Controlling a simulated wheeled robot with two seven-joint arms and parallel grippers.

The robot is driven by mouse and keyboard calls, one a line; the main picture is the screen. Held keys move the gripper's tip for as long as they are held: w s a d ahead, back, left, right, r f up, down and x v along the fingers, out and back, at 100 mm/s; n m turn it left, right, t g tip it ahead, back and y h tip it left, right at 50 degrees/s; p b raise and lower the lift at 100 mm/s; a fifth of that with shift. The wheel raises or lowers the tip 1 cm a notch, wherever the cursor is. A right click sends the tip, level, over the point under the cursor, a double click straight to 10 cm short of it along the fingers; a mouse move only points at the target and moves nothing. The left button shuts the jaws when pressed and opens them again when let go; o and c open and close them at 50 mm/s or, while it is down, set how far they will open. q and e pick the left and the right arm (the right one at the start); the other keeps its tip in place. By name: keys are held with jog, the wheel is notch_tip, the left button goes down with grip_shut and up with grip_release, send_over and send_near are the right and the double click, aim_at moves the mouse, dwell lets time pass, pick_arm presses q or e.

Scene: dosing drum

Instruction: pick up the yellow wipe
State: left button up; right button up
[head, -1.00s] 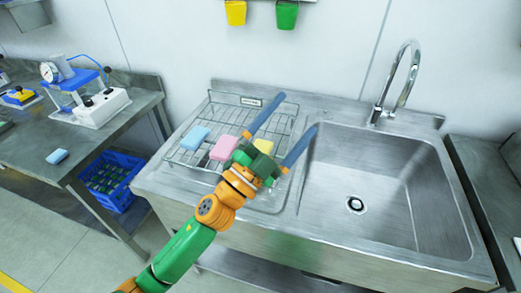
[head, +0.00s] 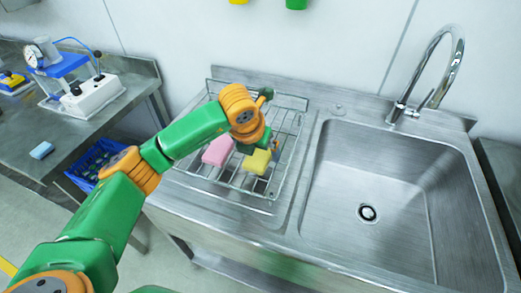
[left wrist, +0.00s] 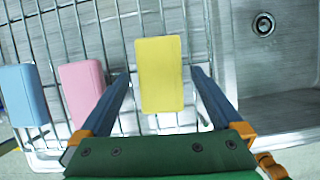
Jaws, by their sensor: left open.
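The yellow wipe (head: 257,162) lies on the wire rack (head: 287,155) beside the sink, to the right of the pink wipe (head: 218,151). My left gripper (head: 261,135) is over the rack at the yellow wipe; its fingers are mostly hidden by my wrist in the head view. In the left wrist view the gripper (left wrist: 160,75) is open, with one blue finger on each side of the yellow wipe (left wrist: 160,75) and nothing gripped. The height of the fingers above the rack is hard to tell. My right gripper is not in view.
The blue wipe (left wrist: 22,95) lies left of the pink one in the left wrist view; my arm hides it in the head view. The empty sink basin (head: 400,200) and tap (head: 430,80) are at the right. A bench with a gauge device (head: 75,80) is at the left.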

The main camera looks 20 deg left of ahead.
pick_arm(q)
jog(key=shift+w+f, duration=0.2)
jog(key=shift+f, duration=0.2)
jog(key=shift+s, duration=0.1)
jog(key=shift+s+r, duration=0.1)
jog(key=shift+f+b, duration=0.25)
jog(key=shift+b, duration=0.25)
jog(key=c, duration=1.3)
jog(key=shift+r, duration=0.15)
